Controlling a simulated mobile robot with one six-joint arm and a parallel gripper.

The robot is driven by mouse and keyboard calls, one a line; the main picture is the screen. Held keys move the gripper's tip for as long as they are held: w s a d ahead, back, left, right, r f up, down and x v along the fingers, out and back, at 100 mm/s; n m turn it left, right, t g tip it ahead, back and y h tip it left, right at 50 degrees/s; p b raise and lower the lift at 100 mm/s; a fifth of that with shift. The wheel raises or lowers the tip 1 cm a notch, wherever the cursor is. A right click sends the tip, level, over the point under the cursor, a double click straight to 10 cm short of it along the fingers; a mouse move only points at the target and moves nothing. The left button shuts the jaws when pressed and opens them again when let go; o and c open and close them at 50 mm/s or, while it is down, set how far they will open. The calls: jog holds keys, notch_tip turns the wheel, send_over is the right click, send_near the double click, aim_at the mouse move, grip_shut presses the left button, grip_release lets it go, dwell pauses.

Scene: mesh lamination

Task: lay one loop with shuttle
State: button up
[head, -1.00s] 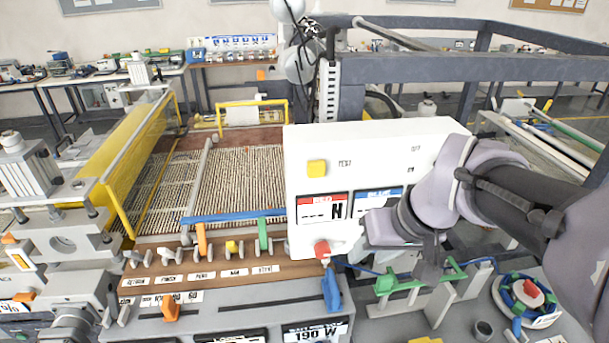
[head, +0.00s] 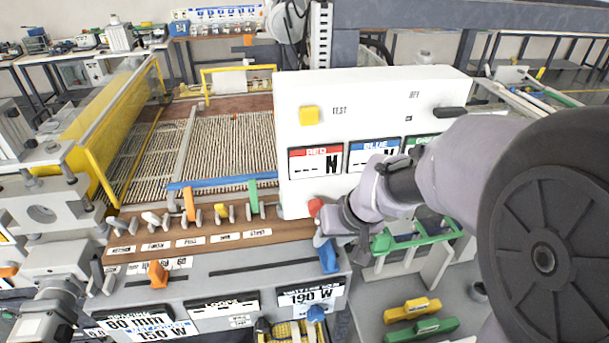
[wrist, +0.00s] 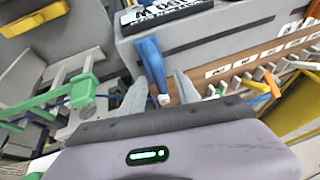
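My gripper (wrist: 160,94) has its two grey fingers apart in the wrist view. A blue handle-like piece (wrist: 150,62) with a white tip lies just beyond and between the fingertips; I cannot tell whether they touch it. In the head view the same blue piece (head: 328,256) stands on the grey machine front, just below my gripper (head: 326,236). A yellow boat-shaped piece (head: 412,310) and a green one (head: 422,330) lie on the grey surface at lower right. I cannot tell for sure which piece is the shuttle. A blue cord (wrist: 108,97) shows beside the left finger.
A white panel (head: 300,150) with a red knob (head: 315,207) stands close behind my gripper. A brown peg rail (head: 210,233) runs left, with an orange slider (head: 158,275) below it. A green bracket (head: 430,236) stands right. The corded bed (head: 235,140) lies behind.

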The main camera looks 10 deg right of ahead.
jog(key=shift+c, duration=0.2)
grip_shut()
dwell(1.2)
